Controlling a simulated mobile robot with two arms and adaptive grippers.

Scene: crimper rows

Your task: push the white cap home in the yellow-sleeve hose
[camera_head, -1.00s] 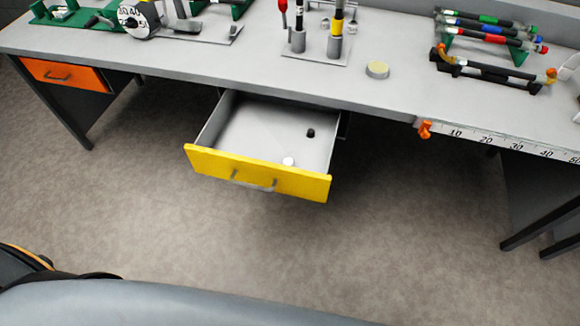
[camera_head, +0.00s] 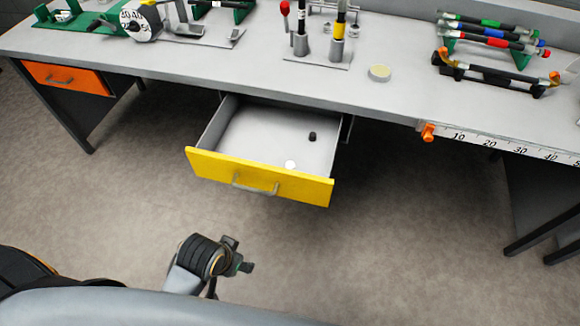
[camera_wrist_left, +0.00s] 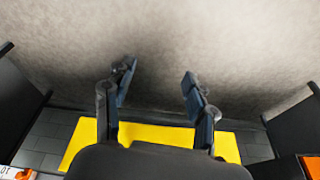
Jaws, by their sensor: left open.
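The white cap (camera_head: 291,165) lies in the open drawer (camera_head: 250,130), close behind its yellow front. The yellow-sleeve hose (camera_head: 340,32) stands upright in a grey holder on the bench, its top cut off by the picture edge. My left gripper (camera_head: 240,257) is over the floor in front of the drawer, below and left of the cap and well apart from it. In the left wrist view its two fingers (camera_wrist_left: 158,84) are spread with nothing between them. My right gripper is in neither view.
A black cap (camera_head: 312,136) also lies in the drawer. A black hose with a white band (camera_head: 301,32) stands beside the yellow-sleeve one. A round pale disc (camera_head: 380,73) and a rack of hoses (camera_head: 490,40) are to the right. The floor before the drawer is clear.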

